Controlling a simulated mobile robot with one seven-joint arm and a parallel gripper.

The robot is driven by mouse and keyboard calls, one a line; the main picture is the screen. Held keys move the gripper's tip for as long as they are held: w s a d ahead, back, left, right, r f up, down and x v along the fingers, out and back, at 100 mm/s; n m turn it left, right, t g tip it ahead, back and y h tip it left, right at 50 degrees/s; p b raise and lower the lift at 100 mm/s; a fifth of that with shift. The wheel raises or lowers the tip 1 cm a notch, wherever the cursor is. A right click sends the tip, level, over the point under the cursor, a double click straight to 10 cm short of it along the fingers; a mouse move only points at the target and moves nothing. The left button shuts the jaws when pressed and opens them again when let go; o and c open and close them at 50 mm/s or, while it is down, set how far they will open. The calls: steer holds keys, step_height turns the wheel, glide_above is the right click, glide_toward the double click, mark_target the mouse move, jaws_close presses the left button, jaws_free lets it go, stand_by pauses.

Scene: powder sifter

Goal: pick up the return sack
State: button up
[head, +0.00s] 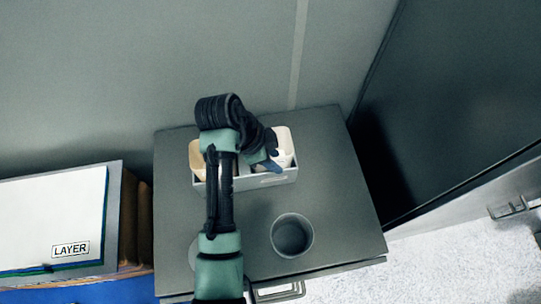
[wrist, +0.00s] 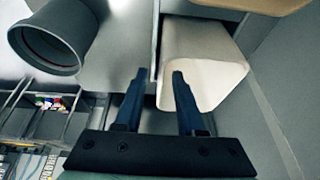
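No label reads "return sack". A cream-white, soft-edged block, possibly the sack, sits in the right part of a grey divided tray (head: 270,182) on the cabinet. The block shows in the head view (head: 284,143) and, larger, in the wrist view (wrist: 205,62). A tan piece (head: 198,158) lies in the tray's left part; its edge shows at the wrist view's top right. My gripper (wrist: 159,74) is open, with two dark blue fingers apart. In the wrist view one fingertip overlaps the white block's lower edge; I cannot tell if it touches. My arm hides the tray's middle.
A grey cup (head: 292,236) stands on the cabinet top (head: 335,190) in front of the tray. A white package marked LAYER (head: 55,220) lies at the left. A wall is behind, a dark panel (head: 440,110) at the right. The cabinet's right side is clear.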

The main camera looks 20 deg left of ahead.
jaws_close()
stand_by(1.5)
